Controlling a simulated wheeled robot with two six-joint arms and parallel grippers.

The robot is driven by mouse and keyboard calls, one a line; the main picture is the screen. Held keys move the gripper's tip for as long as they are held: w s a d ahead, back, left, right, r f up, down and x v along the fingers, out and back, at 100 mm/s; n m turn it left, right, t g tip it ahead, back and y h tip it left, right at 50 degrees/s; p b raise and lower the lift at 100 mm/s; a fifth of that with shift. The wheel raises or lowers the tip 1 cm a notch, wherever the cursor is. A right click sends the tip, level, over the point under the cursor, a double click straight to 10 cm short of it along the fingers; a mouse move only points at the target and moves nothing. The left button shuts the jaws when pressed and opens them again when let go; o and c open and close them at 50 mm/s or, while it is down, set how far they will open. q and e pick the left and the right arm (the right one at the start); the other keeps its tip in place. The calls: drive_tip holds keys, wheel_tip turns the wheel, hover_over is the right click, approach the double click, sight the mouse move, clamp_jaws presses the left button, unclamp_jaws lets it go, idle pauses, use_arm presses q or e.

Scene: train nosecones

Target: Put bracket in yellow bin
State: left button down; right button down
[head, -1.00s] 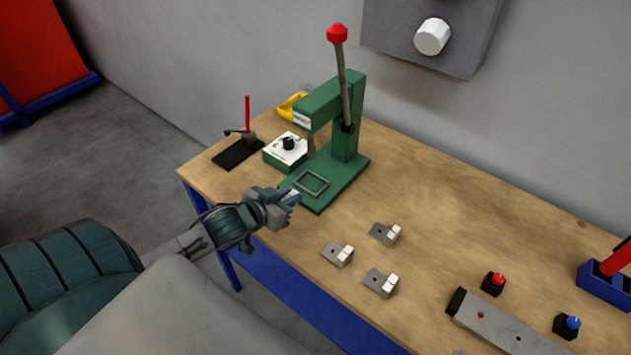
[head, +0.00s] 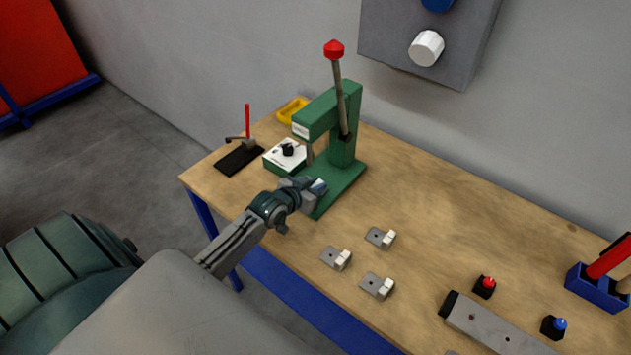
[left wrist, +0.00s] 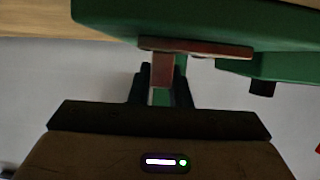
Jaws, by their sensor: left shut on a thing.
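The yellow bin (head: 292,110) stands at the far left of the table, behind the green press (head: 342,125). My left gripper (head: 318,187) is over the front of the press base in the head view. It is shut on the bracket (left wrist: 195,48), whose stem sits between the fingers (left wrist: 162,85) in the left wrist view. The bracket's flat plate is close to the green press; I cannot tell whether they touch. In the head view the bracket is mostly hidden by the gripper. My right gripper is not in view.
A white-topped green box (head: 286,156) and a black stand with a red lever (head: 240,157) are left of the press. Several small brackets (head: 377,285) lie right of the gripper. Red (head: 485,287) and blue (head: 554,327) buttons stand farther right. The table's middle back is clear.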

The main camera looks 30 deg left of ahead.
use_arm(q)
drive_tip(key=shift+f, duration=0.1)
drive_tip(key=shift+f, duration=0.1)
drive_tip(key=c, duration=1.3)
unclamp_jaws()
drive_tip(key=shift+c, duration=0.2)
drive_tip(key=shift+f+b, duration=0.1)
drive_tip(key=shift+b, duration=0.2)
